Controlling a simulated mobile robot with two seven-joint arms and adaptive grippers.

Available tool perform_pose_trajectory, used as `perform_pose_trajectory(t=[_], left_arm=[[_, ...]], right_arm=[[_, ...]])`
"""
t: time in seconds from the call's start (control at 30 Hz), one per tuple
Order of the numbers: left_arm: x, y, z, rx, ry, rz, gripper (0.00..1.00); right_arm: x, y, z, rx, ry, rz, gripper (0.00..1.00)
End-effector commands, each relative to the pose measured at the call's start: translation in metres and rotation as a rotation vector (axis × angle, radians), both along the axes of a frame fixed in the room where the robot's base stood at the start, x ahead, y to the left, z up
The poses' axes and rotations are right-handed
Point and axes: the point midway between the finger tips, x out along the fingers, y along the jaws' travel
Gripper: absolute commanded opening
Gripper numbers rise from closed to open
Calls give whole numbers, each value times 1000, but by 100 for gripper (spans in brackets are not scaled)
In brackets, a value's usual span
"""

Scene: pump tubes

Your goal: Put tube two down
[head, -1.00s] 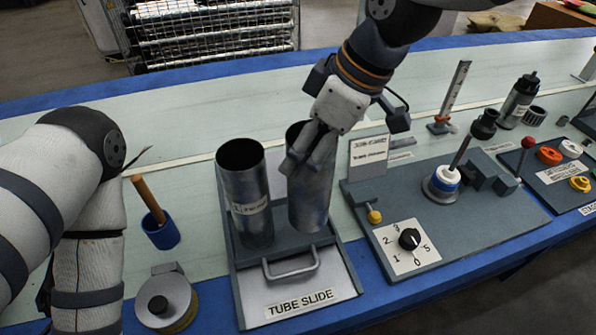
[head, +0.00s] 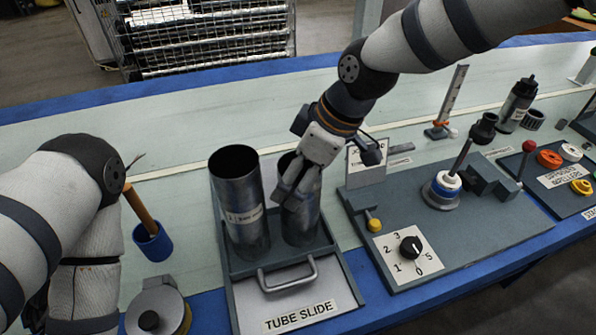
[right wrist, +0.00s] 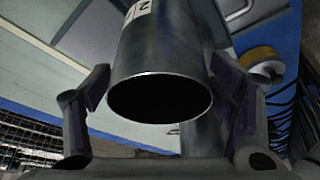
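Tube two (head: 302,215), a grey metal cylinder, stands upright in the tray of the tube slide (head: 297,308). My right gripper (head: 290,198) is at its upper part, with a finger on each side. In the right wrist view the gripper (right wrist: 168,95) is open around the tube (right wrist: 160,55), whose label reads "2". Narrow gaps show between the fingers and its wall. Another metal tube (head: 240,210) with a white label stands beside it to the left. My left gripper is out of view; only my left arm shows.
Left of the slide are a blue cup (head: 153,243) with a wooden handle and a round brass-edged device (head: 157,308). To the right is a dial panel (head: 408,252) with a yellow knob and lever. A small sign (head: 368,158) stands behind it.

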Motion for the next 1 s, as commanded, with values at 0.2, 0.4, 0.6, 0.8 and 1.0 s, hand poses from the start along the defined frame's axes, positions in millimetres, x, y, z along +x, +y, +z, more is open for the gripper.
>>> perform_pose_trajectory(t=[0.2, 0.4, 0.6, 0.8, 1.0], left_arm=[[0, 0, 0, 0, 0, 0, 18], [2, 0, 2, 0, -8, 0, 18], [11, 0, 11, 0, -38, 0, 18], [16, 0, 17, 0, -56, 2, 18], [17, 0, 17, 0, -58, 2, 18]], right_arm=[[0, 0, 0, 0, 0, 0, 83], [-1, -4, 15, 1, -3, -2, 83], [-8, -24, 68, 2, -9, -2, 83], [-14, -39, 106, 1, -5, -1, 83], [-16, -44, 114, 1, 2, 0, 83]])
